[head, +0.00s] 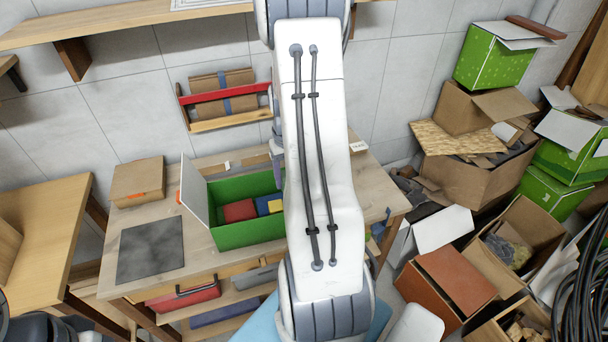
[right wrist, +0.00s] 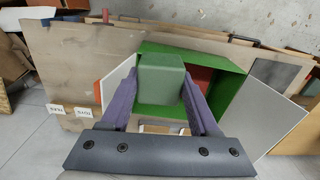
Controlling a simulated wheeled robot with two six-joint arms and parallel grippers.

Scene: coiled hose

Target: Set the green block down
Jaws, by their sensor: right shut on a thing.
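The green block (right wrist: 162,80) sits between the two purple fingers of my right gripper (right wrist: 162,108) in the right wrist view. The gripper is shut on it. In the head view my white right arm hides the block; only part of a purple finger of the right gripper (head: 277,165) shows beside the arm. The open green box (head: 247,233) stands on the workbench, just below and left of that finger. It also shows behind the block in the right wrist view (right wrist: 232,68). I cannot tell the block's height above box or bench. My left gripper is not in view.
A red block (head: 239,210) and a blue block (head: 263,205) lie in the box. A white flap (head: 196,187) stands at its left. A dark mat (head: 150,251) and a cardboard box (head: 138,181) lie on the bench (head: 200,267). Cartons crowd the right.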

